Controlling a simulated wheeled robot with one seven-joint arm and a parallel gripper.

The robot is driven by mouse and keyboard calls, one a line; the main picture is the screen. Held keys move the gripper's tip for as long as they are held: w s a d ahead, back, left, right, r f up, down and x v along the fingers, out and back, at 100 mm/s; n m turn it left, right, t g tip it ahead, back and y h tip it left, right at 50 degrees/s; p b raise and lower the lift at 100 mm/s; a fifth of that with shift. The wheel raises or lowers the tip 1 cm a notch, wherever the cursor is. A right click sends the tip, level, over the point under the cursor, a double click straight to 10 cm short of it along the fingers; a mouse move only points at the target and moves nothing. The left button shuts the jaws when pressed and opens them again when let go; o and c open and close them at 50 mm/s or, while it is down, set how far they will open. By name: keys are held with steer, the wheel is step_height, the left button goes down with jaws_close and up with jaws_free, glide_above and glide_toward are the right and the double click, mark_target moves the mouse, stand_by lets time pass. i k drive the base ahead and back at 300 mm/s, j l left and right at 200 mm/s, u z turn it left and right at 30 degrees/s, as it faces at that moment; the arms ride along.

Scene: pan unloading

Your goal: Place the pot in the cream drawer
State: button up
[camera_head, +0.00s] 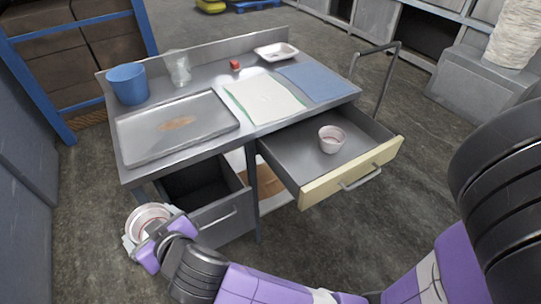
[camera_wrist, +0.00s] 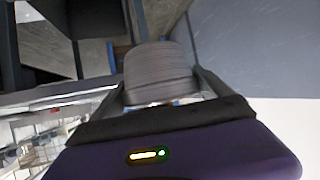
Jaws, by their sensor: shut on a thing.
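The cream drawer (camera_head: 350,172) is pulled open at the right of the steel bench. A small pinkish-white pot (camera_head: 331,146) stands upright inside it. My gripper (camera_head: 154,230) is at the lower left of the head view, in front of the grey drawer and well away from the cream one. It is shut on a round pot with a pale rim (camera_head: 137,246). In the wrist view this held pot (camera_wrist: 158,72) shows as a ridged grey cylinder between the fingers. The gripper hides part of its side.
A grey drawer (camera_head: 219,215) is also open, at the bench's left. The bench top holds a metal tray (camera_head: 128,153), a blue bucket (camera_head: 127,84), a clear jar (camera_head: 178,67), a red block (camera_head: 235,65) and a white dish (camera_head: 276,51). The cream drawer has free floor around the pot.

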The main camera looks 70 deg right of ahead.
mark_target(299, 154)
steer(key=j+z, duration=0.15)
steer(key=z, duration=0.2)
steer(key=j+z, duration=0.1)
steer(key=z, duration=0.25)
steer(key=j+z, duration=0.15)
steer(key=z, duration=0.2)
steer(key=l, duration=0.3)
steer(key=i+l+z, duration=0.15)
steer(key=l, duration=0.15)
